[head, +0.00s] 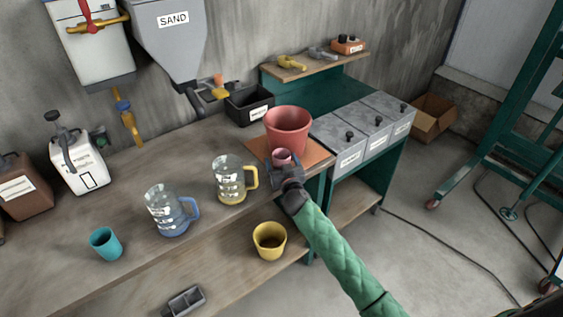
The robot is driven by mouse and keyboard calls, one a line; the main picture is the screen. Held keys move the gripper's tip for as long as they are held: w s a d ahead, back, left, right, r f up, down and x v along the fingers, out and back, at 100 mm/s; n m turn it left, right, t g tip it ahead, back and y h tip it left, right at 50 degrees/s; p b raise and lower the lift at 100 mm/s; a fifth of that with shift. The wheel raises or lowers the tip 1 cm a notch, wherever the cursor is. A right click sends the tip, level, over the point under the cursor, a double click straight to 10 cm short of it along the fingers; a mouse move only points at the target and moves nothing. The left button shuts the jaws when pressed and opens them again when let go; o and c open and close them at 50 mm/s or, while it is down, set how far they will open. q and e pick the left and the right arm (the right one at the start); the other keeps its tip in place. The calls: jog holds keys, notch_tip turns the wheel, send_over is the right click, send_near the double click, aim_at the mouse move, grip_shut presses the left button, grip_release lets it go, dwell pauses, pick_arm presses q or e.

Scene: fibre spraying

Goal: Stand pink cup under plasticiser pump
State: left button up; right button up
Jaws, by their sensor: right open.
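The pink cup (282,156) stands at the right end of the bench, in front of a larger red bucket (288,128) and over an orange mat (312,151). My right gripper (284,170) is open at the near side of the cup, its dark fingers close to the cup's sides. I cannot tell whether they touch it. At the left, a white canister with a black pump head (78,160) stands at the back of the bench; its label is too small to read. A brown canister (22,188) stands left of it. My left gripper is not in view.
Two measuring jugs, one yellow-handled (230,183) and one blue-handled (166,212), and a teal cup (105,244) stand along the bench. A yellow bucket (269,241) is on the lower shelf. Grey lidded bins (350,150) stand at right.

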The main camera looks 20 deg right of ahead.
jog(key=shift+w, duration=0.15)
jog(key=shift+c, duration=0.5)
jog(key=c, duration=0.9)
